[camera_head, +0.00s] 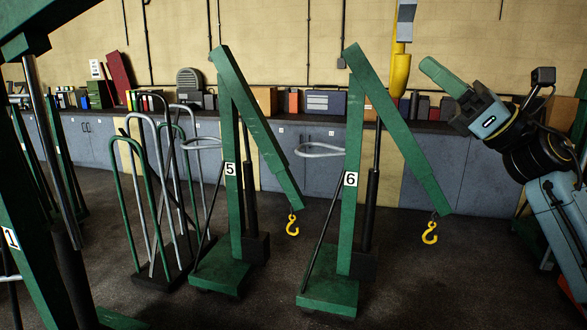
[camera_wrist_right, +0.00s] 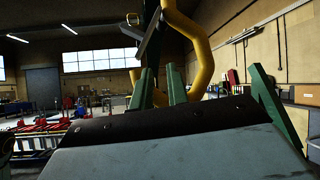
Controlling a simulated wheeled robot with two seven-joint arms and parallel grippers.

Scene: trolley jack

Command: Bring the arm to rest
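My right arm (camera_head: 560,210) comes in from the lower right of the head view, raised and bent, with its wrist (camera_head: 490,115) in front of the back wall. My right gripper (camera_head: 440,75) points up and to the left at its end, with green fingers, toward a yellow pipe. In the right wrist view, two green fingers (camera_wrist_right: 161,85) stand apart above the pale blue-grey wrist housing (camera_wrist_right: 180,155). The gap between them looks empty. My left arm and gripper are not in view.
Green cranes numbered 5 (camera_head: 233,150) and 6 (camera_head: 348,210) stand on the dark floor, with yellow hooks hanging. Crane 1 (camera_head: 30,230) is close at left. The yellow pipe (camera_head: 400,75) hangs near my right gripper. Grey cabinets (camera_head: 440,175) line the wall.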

